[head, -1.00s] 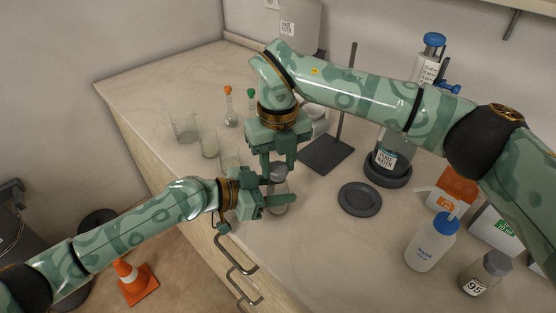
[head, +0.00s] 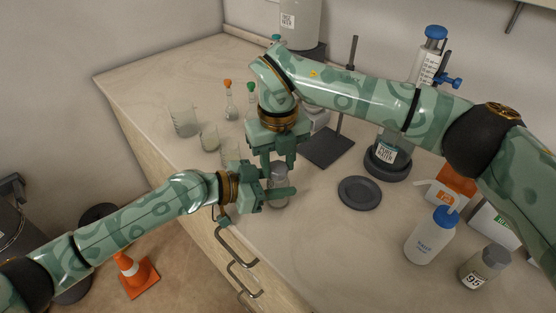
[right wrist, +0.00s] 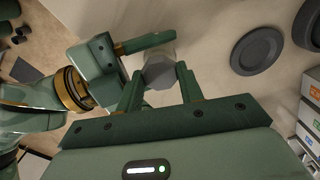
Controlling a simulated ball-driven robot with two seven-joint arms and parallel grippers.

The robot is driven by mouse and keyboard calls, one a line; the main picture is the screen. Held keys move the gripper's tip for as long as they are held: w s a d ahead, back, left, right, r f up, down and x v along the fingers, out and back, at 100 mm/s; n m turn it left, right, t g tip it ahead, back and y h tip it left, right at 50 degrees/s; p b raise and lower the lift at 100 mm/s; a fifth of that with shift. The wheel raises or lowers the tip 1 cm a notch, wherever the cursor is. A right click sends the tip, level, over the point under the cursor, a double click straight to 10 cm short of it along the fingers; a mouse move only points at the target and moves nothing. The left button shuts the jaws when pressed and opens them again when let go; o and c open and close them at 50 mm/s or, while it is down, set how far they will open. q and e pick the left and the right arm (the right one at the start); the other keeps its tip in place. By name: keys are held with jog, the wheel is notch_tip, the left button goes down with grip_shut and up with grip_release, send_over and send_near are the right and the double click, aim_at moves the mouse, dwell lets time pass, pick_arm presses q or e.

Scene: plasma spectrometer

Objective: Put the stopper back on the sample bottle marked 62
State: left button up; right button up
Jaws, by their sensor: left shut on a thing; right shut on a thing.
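A small clear bottle (head: 279,201) with a greyish top stands on the bench near its front edge. My left gripper (head: 281,193) is shut on it from the left side. No number on this bottle is readable, since the fingers cover much of it. My right gripper (head: 278,163) points down directly above the bottle and is shut on a grey faceted stopper (right wrist: 159,72), which shows between its fingertips in the right wrist view. The stopper is at the bottle mouth; I cannot tell whether it is seated.
A bottle marked 95 (head: 484,267) with a grey stopper stands at the right, by a blue-capped wash bottle (head: 430,236). A dark round plate (head: 360,194) lies right of the grippers. Glassware, including a beaker (head: 183,120), stands at the left behind my left arm.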

jog(key=shift+f, duration=0.7)
jog(key=o, duration=1.1)
jog(key=shift+a, duration=0.1)
jog(key=shift+r, duration=0.35)
notch_tip(320, 180, up, 11)
jog(key=shift+r, duration=0.15)
